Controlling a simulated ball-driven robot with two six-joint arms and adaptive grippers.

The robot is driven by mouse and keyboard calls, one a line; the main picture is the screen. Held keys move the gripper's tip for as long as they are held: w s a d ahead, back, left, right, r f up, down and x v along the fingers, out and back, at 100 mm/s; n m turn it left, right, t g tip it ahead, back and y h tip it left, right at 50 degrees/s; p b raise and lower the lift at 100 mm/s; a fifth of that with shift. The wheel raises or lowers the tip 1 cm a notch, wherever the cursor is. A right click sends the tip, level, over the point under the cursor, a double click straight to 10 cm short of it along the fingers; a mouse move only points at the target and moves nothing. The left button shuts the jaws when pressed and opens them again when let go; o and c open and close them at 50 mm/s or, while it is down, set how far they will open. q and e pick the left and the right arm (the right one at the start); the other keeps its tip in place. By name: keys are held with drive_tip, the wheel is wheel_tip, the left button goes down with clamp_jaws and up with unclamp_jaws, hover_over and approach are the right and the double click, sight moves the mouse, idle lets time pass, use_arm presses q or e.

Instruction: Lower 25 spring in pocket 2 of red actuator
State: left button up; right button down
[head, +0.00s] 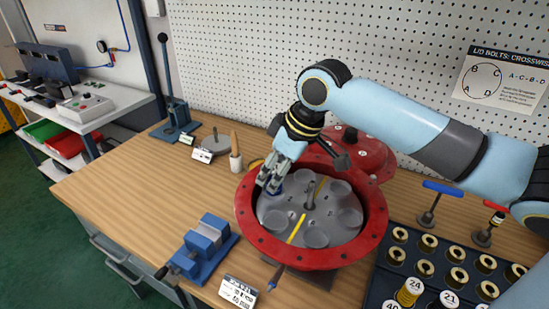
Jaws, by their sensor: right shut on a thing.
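The red actuator (375,225) stands open on the bench, a round housing with a bolt-holed rim. Inside is a grey plate (288,210) with several round pockets, a central stem (310,192) and two yellow marks. Pocket numbers cannot be read. My right gripper (270,186) reaches down over the far-left part of the plate, inside the rim. My left gripper is not in view.
The red cover (372,157) lies behind the housing, near my arm. A spring tray (440,262) with numbered places is at lower right. A blue vise (207,243) and a label card (239,291) are at front left. The left bench is mostly clear.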

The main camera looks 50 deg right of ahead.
drive_tip(key=shift+f, duration=0.3)
drive_tip(key=c, duration=0.8)
unclamp_jaws()
drive_tip(key=shift+c, duration=0.2)
drive_tip(key=v, duration=1.2)
